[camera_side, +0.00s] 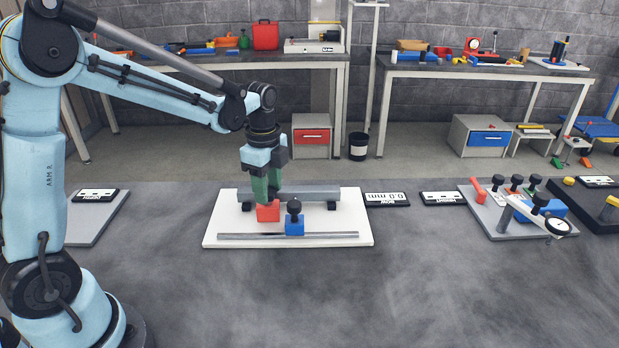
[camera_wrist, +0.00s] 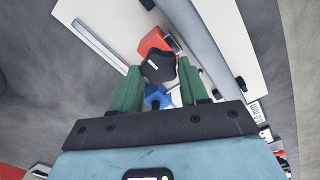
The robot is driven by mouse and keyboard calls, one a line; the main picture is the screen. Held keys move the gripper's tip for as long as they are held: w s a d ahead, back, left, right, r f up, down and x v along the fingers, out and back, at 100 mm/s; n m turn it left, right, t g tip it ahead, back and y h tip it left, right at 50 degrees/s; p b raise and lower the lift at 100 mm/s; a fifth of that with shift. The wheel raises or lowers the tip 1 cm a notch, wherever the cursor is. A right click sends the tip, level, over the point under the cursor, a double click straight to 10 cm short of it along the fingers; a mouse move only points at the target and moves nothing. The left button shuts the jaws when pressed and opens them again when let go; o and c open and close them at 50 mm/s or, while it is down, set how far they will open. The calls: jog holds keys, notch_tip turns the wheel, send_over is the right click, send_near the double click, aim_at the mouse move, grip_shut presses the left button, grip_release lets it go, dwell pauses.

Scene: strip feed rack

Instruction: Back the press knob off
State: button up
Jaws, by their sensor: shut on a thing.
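The feed rack is a white base plate (camera_side: 225,228) with a grey roller bar (camera_side: 315,192) along its back and a thin grey strip (camera_side: 330,235) along its front. A red block (camera_side: 268,212) and a blue block (camera_side: 294,228) with a black knob (camera_side: 294,207) on top stand between them. My gripper (camera_side: 268,196) points down over the red block. In the wrist view its green fingers (camera_wrist: 159,70) are shut on a black lobed press knob (camera_wrist: 158,69) with a white mark. The red block (camera_wrist: 152,43) shows beyond the knob, the blue block (camera_wrist: 157,98) on its near side.
A display plate (camera_side: 386,199) reading 0.0 mm upside down lies right of the base, with another label plate (camera_side: 443,198) beyond. A grey fixture plate (camera_side: 490,220) with several knobs and a dial stands farther right. The dark table in front is clear.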

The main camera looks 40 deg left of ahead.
dwell(0.3)
jog(key=o, duration=1.1)
jog(key=shift+r, duration=0.15)
notch_tip(320, 180, up, 12)
jog(key=shift+f, duration=0.1)
jog(key=shift+s, duration=0.1)
jog(key=s+d+f+n+t, duration=0.1)
jog(key=s+d+n+t, duration=0.1)
jog(key=n, duration=0.3)
jog(key=s+d+f+n+t, duration=0.2)
jog(key=s+n, duration=0.3)
jog(key=s+d+f+n+t, duration=0.2)
jog(key=s+n+t, duration=0.1)
jog(key=s+n, duration=0.1)
jog(key=shift+d+f+n, duration=0.15)
jog(key=shift+f+n, duration=0.1)
jog(key=shift+n, duration=0.15)
